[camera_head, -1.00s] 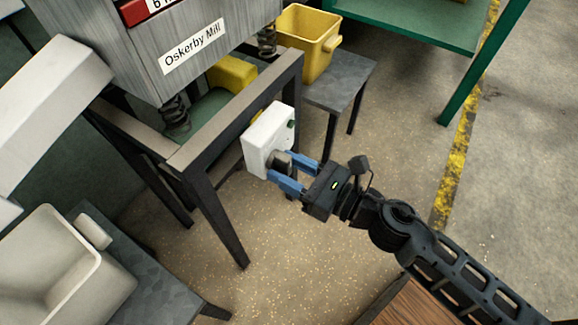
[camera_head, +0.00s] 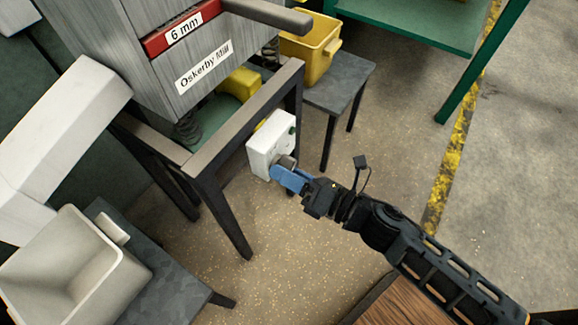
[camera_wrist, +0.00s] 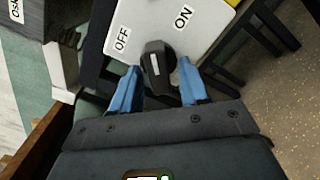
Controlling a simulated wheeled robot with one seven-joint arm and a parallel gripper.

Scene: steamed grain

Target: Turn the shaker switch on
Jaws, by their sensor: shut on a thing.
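The shaker switch is a white box (camera_head: 266,146) on the leg of the mill's dark frame, with a small green spot on its side. In the wrist view its white plate (camera_wrist: 150,20) has an OFF label (camera_wrist: 122,40) at left and an ON label (camera_wrist: 183,17) at right. The dark knob (camera_wrist: 156,58) stands between the blue fingers, its far end between the two labels; it also shows in the head view (camera_head: 288,161). My gripper (camera_head: 279,173) is shut on the knob. In the head view the fingers overlap and partly hide it.
The grey Oskerby Mill (camera_head: 185,75) stands on its dark frame (camera_head: 231,215) above the switch. A yellow bin (camera_head: 308,60) sits on a grey stool (camera_head: 345,80) behind. A pale tub (camera_head: 70,270) is at lower left. The floor (camera_head: 400,130) to the right is open.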

